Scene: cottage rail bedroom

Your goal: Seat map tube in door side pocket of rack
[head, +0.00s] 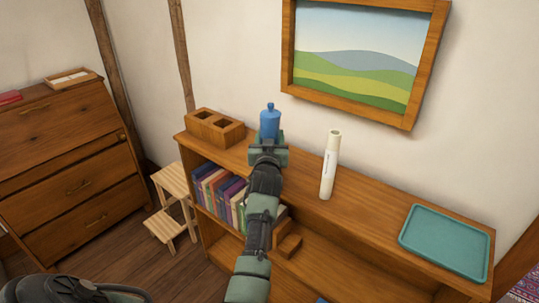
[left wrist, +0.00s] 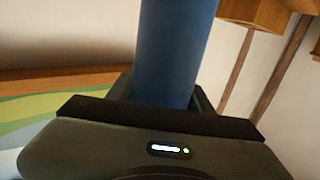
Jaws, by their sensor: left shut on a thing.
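The map tube (head: 329,165), white with a pale cap and a small dark mark, stands upright on the shelf top, to the right of my left gripper. The rack (head: 216,128) is a wooden block with two dark square pockets, at the left end of the shelf top. Both pockets look empty. My left gripper (head: 268,148) is shut on a blue bottle (head: 270,120), which stands upright between the rack and the tube. The bottle also fills the middle of the left wrist view (left wrist: 172,50). Its base is hidden by the gripper. My right gripper is not in view.
A teal tray (head: 445,243) lies on the right end of the shelf unit (head: 375,213). Books (head: 217,190) and wooden blocks (head: 288,245) sit below. A step stool (head: 172,208) and dresser (head: 65,150) stand left. A framed picture (head: 362,55) hangs above. Shelf top between tube and tray is clear.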

